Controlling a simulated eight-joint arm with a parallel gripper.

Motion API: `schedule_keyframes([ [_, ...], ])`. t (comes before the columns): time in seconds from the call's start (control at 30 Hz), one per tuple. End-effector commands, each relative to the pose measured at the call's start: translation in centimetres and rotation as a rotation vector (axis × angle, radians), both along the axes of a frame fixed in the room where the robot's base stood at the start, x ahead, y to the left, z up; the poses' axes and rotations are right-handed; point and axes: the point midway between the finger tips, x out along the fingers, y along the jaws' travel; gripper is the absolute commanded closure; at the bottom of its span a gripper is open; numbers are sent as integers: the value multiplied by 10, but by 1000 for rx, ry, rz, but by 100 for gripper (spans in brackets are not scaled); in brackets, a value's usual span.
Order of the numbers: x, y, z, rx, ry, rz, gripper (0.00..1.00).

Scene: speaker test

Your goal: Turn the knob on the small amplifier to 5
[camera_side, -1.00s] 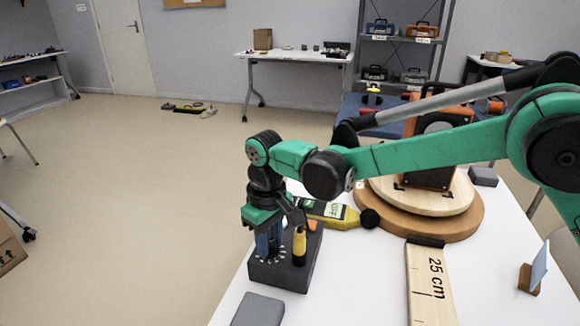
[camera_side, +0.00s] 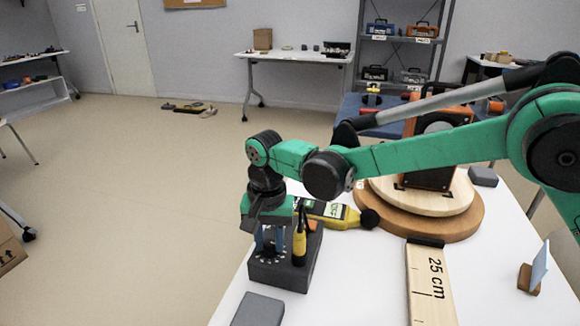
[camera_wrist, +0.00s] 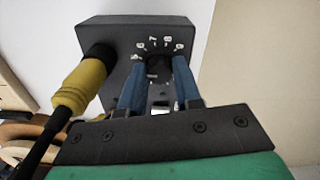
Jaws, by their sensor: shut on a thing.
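The small amplifier (camera_side: 280,277) is a dark grey box on the white table; its top face also shows in the wrist view (camera_wrist: 120,35). A black knob (camera_wrist: 159,66) sits on that face inside a ring of white marks, with a 7 and an 8 among those legible. My gripper (camera_wrist: 158,78) has its blue fingers shut on the knob from both sides; in the side view my gripper (camera_side: 269,249) points straight down at the box. The fingers hide part of the dial, and I cannot tell where the knob points.
A yellow plug (camera_side: 299,247) with a black cable stands in the amplifier close beside my fingers. Behind lies a yellow meter (camera_side: 343,215), then a round wooden turntable (camera_side: 470,222) bearing a speaker. A wooden ruler (camera_side: 430,285) and grey block (camera_side: 258,311) lie nearer.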

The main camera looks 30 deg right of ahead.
Motion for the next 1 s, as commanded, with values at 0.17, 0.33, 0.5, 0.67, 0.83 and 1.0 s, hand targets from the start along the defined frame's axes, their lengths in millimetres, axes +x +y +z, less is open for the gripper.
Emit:
schedule_keyframes([
  [0.17,0,0,1,0,0,-129,100],
  [0.33,0,0,1,0,0,-223,100],
  [0.5,0,0,1,0,0,-281,100],
  [0.67,0,0,1,0,0,-307,100],
  [0.83,0,0,1,0,0,-315,100],
  [1.0,0,0,1,0,0,-314,100],
])
